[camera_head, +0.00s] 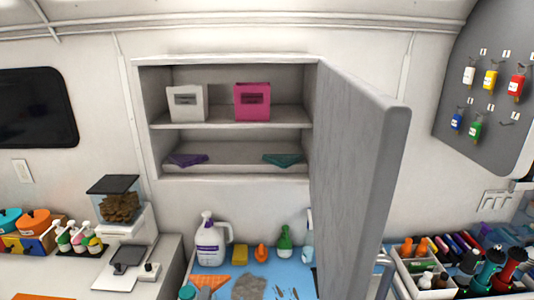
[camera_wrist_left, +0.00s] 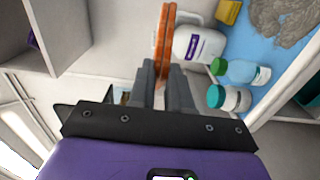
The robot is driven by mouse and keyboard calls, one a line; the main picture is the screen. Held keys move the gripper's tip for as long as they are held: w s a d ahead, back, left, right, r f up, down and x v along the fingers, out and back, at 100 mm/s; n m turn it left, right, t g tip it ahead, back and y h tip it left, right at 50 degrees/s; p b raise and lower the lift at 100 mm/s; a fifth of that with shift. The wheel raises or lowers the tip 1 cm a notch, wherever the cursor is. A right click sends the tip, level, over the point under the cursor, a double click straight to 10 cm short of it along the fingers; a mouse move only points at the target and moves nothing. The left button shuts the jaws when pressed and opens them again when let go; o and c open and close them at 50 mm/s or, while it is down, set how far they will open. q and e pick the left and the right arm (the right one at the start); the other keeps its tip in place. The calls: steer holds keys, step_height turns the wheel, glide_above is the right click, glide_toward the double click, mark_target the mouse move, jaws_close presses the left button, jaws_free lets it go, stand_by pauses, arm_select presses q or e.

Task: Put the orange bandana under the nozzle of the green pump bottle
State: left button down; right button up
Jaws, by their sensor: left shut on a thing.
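The orange bandana (camera_head: 211,281) is at the front left of the blue mat in the head view. In the left wrist view the bandana (camera_wrist_left: 163,40) shows edge-on as an upright orange strip. Several small pump bottles (camera_head: 79,240) stand on the left counter, some with green parts. My right gripper is not in view.
A white jug (camera_head: 209,240), yellow sponge (camera_head: 240,255) and orange bottle (camera_head: 261,252) stand along the back of the blue mat (camera_head: 268,268). A grey cloth (camera_head: 248,287) lies in front. The open cabinet door (camera_head: 360,170) juts out at right. Two capped bottles (camera_wrist_left: 245,71) (camera_wrist_left: 237,99) show in the wrist view.

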arm_select(q)
steer(key=s+f, duration=0.4)
steer(key=f, duration=0.3)
steer(key=shift+s+f, duration=0.25)
stand_by(0.7)
